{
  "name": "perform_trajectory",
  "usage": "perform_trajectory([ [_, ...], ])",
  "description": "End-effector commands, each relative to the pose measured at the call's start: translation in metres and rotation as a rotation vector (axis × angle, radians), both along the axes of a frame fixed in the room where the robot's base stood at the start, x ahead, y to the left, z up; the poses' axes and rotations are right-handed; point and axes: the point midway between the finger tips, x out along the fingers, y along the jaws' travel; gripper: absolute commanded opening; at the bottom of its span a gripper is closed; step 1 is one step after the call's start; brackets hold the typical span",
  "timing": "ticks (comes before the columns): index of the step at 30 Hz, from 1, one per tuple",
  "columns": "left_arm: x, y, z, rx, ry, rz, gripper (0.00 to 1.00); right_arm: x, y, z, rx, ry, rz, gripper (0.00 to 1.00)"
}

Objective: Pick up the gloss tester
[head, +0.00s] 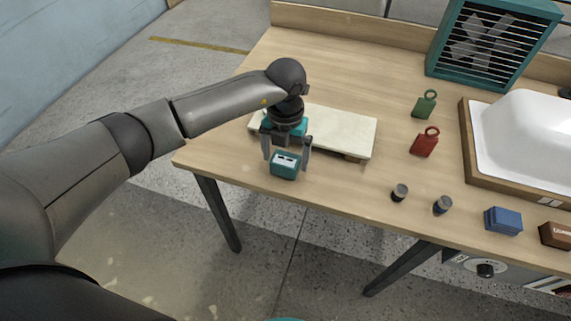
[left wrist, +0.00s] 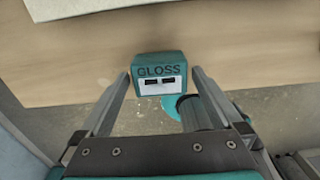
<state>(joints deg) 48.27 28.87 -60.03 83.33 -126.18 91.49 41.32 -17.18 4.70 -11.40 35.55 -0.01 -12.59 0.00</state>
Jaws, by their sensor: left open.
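The gloss tester (head: 284,166) is a small teal box with a pale front panel, at the front edge of the wooden table. In the left wrist view the fingertips of my left gripper (left wrist: 159,76) are apart, one on each side of the box, with small gaps showing. My right gripper is not in view.
A pale board (head: 340,130) lies just behind the gloss tester. A white tub shell (head: 525,145) and teal fan (head: 490,45) stand farther back.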

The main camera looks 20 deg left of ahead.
Motion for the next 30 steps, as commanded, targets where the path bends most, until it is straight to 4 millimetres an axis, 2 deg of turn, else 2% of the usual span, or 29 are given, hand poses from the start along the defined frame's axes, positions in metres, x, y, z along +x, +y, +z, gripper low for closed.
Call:
perform_trajectory([
  [1, -0.001, 0.000, -0.010, 0.000, 0.004, 0.001, 1.00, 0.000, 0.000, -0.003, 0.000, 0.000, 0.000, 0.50],
  [4, 0.000, 0.000, -0.021, -0.001, 0.001, 0.001, 1.00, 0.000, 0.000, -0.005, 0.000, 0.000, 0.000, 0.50],
  [11, 0.000, 0.000, -0.022, 0.000, 0.000, 0.000, 1.00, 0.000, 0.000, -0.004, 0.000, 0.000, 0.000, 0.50],
  [30, 0.000, 0.000, -0.021, 0.000, 0.000, 0.000, 0.28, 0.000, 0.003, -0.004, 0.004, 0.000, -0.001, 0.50],
])
